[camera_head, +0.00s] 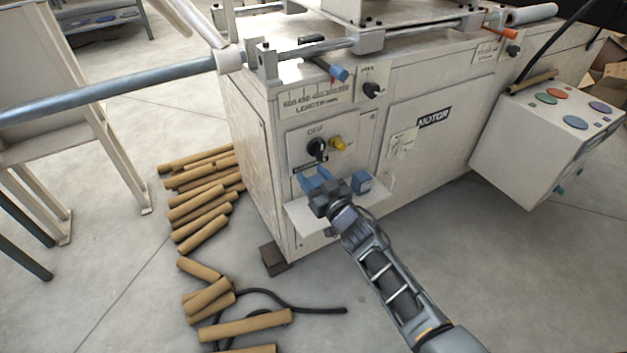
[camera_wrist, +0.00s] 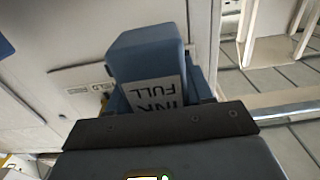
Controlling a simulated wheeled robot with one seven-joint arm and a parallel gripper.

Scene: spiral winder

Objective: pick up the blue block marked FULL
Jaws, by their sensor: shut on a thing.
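The blue block marked INK FULL (camera_wrist: 150,62) is between the fingers of my gripper (camera_wrist: 158,98) in the wrist view. Its white label reads upside down there, and its lower part is hidden by the gripper. In the head view my gripper (camera_head: 318,183) is over the left part of the small white shelf (camera_head: 305,222) on the machine's front, shut on the block. I cannot tell whether the block touches the shelf. A second blue block (camera_head: 362,182) stands on the shelf just right of my gripper; its marking is not readable.
The white winder machine (camera_head: 262,160) stands behind the shelf, with a black knob (camera_head: 316,147) and a yellow knob (camera_head: 337,143) just above my gripper. A control box (camera_head: 535,135) sticks out at the right. Cardboard tubes (camera_head: 205,215) and a black cable (camera_head: 300,307) lie on the floor.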

